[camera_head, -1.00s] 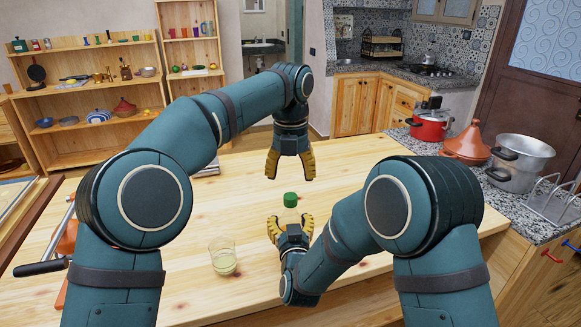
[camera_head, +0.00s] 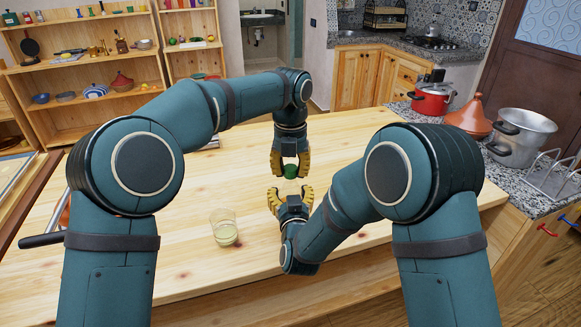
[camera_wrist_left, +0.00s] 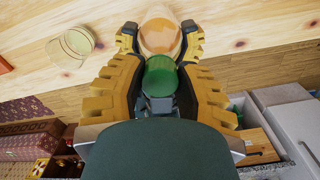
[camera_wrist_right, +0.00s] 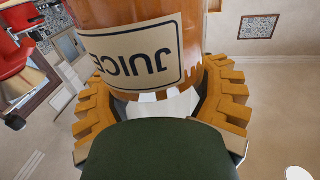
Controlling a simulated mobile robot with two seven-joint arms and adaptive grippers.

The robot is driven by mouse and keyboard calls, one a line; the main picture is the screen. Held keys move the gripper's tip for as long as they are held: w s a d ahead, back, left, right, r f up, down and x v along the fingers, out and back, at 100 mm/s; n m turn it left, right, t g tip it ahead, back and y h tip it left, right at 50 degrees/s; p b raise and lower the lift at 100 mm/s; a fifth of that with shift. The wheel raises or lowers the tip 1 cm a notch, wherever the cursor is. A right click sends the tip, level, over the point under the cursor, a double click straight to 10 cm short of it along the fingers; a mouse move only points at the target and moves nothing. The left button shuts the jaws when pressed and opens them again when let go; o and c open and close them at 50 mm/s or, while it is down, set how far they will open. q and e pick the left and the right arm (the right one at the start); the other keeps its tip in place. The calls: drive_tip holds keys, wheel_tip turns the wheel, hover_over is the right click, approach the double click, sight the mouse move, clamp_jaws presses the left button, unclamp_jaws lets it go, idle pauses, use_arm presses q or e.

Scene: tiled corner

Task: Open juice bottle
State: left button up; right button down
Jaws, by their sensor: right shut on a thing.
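The juice bottle is amber with a cream "JUICE" label (camera_wrist_right: 140,55); it fills the right wrist view, where the lettering appears upside down. My right gripper (camera_head: 290,192) is shut on its body and holds it upright over the table. The green cap (camera_head: 290,171) is at the bottle's top. My left gripper (camera_head: 290,172) points down above the bottle, its fingers open on either side of the cap. In the left wrist view, the cap (camera_wrist_left: 160,76) sits between the fingers with the bottle's amber body (camera_wrist_left: 160,36) beyond. The neck is mostly hidden.
A glass (camera_head: 224,232) with a little pale liquid stands on the wooden table (camera_head: 180,265), left of my right gripper. The counter at right holds a red pot (camera_head: 432,101), a tagine (camera_head: 470,118) and a steel pot (camera_head: 520,137).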

use_arm(q)
clamp_jaws()
